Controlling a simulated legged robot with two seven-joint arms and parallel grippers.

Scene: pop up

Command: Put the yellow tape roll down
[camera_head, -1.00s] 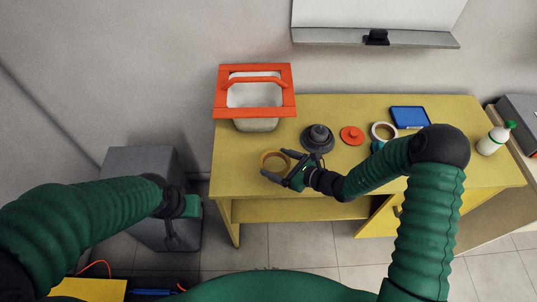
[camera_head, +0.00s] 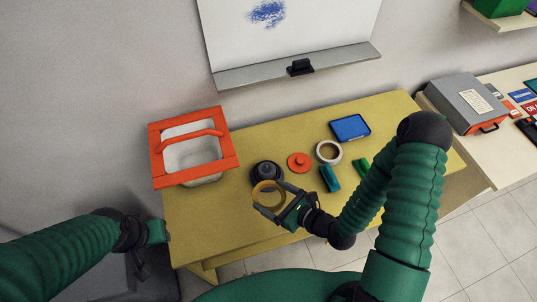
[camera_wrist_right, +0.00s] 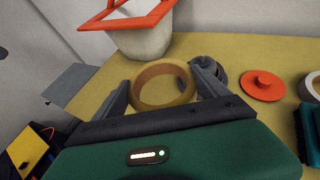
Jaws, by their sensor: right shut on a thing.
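The yellow tape roll (camera_head: 256,201) is between the fingers of my right gripper (camera_head: 268,197), near the front left part of the yellow table (camera_head: 225,225). The gripper is shut on the roll's outer sides. In the right wrist view the roll (camera_wrist_right: 162,70) shows as an open ring, with one finger on each side. I cannot tell for sure whether its underside touches the table. My left gripper (camera_head: 146,258) is low at the left, beside the table and away from the roll; its finger state is unclear.
A dark grey round object (camera_head: 266,171) stands just behind the roll. A red-rimmed bin (camera_head: 158,172) is at the table's left end. A red lid (camera_head: 299,161), white tape roll (camera_head: 319,153), blue tray (camera_head: 350,128) and teal brush (camera_head: 329,178) lie to the right. The front left tabletop is clear.

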